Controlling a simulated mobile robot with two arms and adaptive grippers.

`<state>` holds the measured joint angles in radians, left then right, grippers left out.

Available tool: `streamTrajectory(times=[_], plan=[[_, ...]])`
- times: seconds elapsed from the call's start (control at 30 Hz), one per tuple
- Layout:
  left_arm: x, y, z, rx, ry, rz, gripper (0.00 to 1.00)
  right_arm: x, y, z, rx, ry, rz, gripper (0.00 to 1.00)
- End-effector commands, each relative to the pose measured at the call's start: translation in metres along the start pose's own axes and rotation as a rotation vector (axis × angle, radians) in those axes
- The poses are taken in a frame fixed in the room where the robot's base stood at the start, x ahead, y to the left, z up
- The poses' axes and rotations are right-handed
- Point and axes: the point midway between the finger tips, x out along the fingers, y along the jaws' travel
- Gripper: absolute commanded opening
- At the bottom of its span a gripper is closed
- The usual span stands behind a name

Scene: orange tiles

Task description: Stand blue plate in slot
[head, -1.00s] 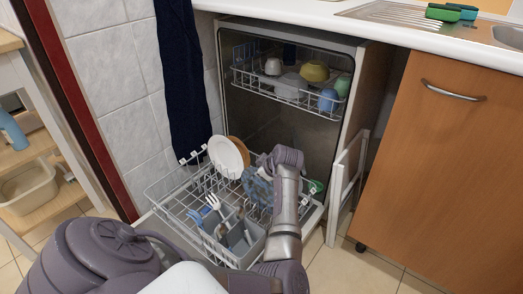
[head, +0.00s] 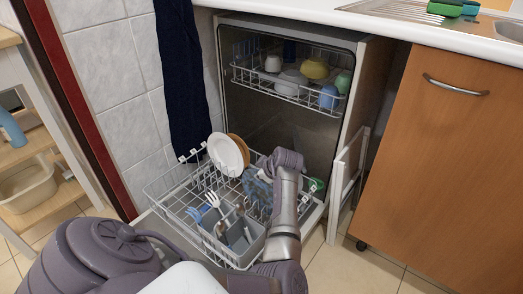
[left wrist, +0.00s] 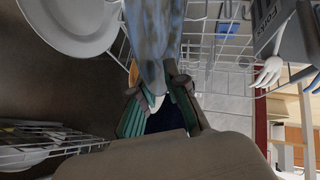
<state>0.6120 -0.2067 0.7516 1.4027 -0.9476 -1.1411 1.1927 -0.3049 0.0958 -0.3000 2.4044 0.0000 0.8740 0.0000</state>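The blue plate (head: 257,190), mottled blue, is over the right part of the dishwasher's lower rack (head: 165,187), beside the plates there. In the left wrist view the blue plate (left wrist: 155,40) shows nearly edge-on, tilted, between the two fingers of my left gripper (left wrist: 158,95), which is shut on it. In the head view my left wrist and forearm cover part of the plate and the rack behind it. I cannot tell whether the plate's lower edge is in a slot. My right gripper is not in view.
A white plate (head: 224,153) and an orange-brown plate (head: 239,147) stand in the lower rack, left of the blue plate. A grey cutlery basket (head: 246,247) with utensils sits in front. The upper rack (head: 262,82) holds bowls and cups above.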

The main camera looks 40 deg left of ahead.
Motion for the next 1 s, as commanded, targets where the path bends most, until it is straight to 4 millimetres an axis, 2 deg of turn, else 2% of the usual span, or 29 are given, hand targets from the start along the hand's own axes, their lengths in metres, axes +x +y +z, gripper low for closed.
streamTrajectory(times=[0.03, 0.1, 0.47, 0.57, 0.8, 1.0], plan=[[-0.001, 0.0, -0.001, 0.0, 0.001, 0.001, 0.25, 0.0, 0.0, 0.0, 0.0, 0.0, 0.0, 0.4], [0.0, 0.0, 0.0, 0.0, 0.0, 0.0, 0.36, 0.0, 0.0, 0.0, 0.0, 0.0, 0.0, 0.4], [-0.003, 0.001, -0.002, 0.001, -0.001, -0.002, 0.36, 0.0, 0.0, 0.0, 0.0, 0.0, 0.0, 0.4], [-0.013, 0.006, -0.009, -0.002, -0.001, 0.0, 0.36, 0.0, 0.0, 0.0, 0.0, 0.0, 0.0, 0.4], [-0.049, 0.024, -0.035, -0.003, 0.0, 0.002, 0.36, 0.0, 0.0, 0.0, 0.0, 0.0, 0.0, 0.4], [-0.07, 0.033, -0.051, -0.001, 0.0, 0.0, 0.36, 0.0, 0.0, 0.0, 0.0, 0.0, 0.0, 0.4]])
